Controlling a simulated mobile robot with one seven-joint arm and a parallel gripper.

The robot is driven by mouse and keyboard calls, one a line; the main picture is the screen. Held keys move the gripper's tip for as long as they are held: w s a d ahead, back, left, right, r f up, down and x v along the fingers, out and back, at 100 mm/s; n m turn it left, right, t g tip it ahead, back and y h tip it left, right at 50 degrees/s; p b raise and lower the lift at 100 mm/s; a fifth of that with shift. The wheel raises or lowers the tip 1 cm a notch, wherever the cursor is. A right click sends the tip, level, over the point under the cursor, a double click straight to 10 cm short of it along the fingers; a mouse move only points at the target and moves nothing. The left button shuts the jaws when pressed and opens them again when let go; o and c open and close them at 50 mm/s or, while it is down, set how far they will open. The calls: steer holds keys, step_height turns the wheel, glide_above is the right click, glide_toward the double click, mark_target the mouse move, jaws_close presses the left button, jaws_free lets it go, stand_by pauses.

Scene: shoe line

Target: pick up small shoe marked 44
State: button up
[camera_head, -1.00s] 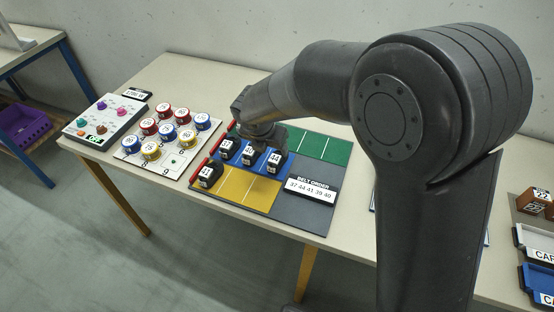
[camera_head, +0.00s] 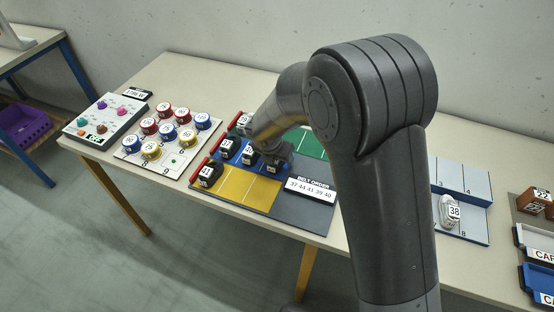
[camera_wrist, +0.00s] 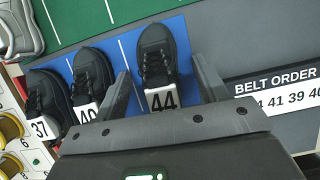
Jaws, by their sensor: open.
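The small black shoe marked 44 (camera_wrist: 157,55) lies on the blue section of the sorting mat in the wrist view, its white label (camera_wrist: 162,101) towards me. My gripper (camera_wrist: 161,66) is open, with one finger on each side of this shoe and a gap between shoe and fingers. I cannot tell how high the fingertips are above the mat. In the head view my gripper (camera_head: 275,160) is over the blue section and mostly hides the shoe.
To the left, two black shoes stand close by: one seemingly marked 40 (camera_wrist: 92,80), one marked 37 (camera_wrist: 47,95). A grey shoe (camera_wrist: 20,30) is at the upper left. The belt order sign (camera_head: 311,190) lies right of the gripper. Another black shoe (camera_head: 208,175) is by the yellow section.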

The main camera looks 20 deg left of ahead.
steer(key=c, duration=1.1)
steer(key=shift+r, duration=0.15)
